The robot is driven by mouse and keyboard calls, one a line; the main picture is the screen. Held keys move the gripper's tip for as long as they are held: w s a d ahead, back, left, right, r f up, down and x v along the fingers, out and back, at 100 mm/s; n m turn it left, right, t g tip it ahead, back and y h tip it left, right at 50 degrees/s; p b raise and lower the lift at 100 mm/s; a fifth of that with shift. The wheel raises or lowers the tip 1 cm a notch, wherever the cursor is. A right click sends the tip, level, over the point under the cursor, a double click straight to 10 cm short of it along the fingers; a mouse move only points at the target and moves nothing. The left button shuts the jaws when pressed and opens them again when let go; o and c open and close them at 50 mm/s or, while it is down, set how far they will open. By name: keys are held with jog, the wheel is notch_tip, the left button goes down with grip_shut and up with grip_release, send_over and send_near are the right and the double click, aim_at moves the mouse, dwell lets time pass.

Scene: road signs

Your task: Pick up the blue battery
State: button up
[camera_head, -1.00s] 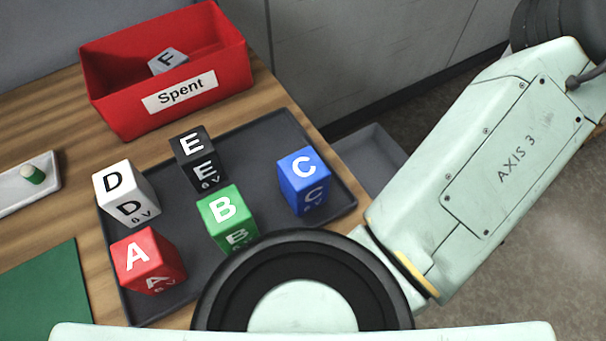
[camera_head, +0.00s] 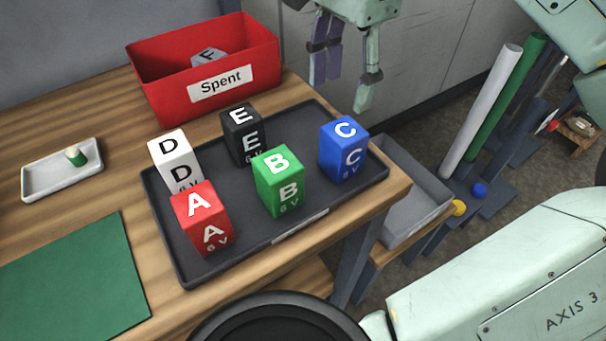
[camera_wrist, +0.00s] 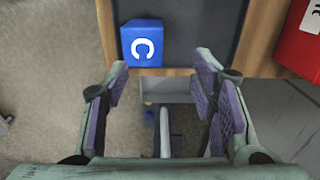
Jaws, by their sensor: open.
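The blue battery (camera_head: 343,149) is a block marked with a white C. It stands upright at the right end of the dark tray (camera_head: 225,243) on the wooden table. It also shows in the wrist view (camera_wrist: 142,44), near the tray's edge, ahead of my fingers. My gripper (camera_head: 343,80) is at the top of the head view, behind the blue battery, with its fingers pointing down. In the wrist view my gripper (camera_wrist: 162,92) is open, its purple-padded fingers apart with nothing between them.
Black E (camera_head: 242,134), green B (camera_head: 278,181), white D (camera_head: 174,160) and red A (camera_head: 201,218) batteries stand on the same tray. A red "Spent" bin (camera_head: 155,102) holds a grey F block (camera_head: 208,57). A grey bin (camera_head: 412,190) sits below the table's right edge.

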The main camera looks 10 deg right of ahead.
aim_at(342, 129)
jog(key=shift+s+a+f, duration=0.1)
jog(key=shift+s+f, duration=0.15)
jog(key=shift+s, duration=0.55)
jog(key=shift+s+a+f, duration=0.15)
jog(key=shift+s, duration=0.15)
notch_tip(342, 129, down, 5)
jog(key=shift+w+r, duration=0.1)
jog(key=shift+d+f, duration=0.15)
jog(key=shift+f, duration=1.35)
jog(key=shift+d+f, duration=0.15)
jog(key=shift+f, duration=1.3)
jog(key=shift+c, duration=0.4)
jog(key=shift+r, duration=0.1)
grip_shut()
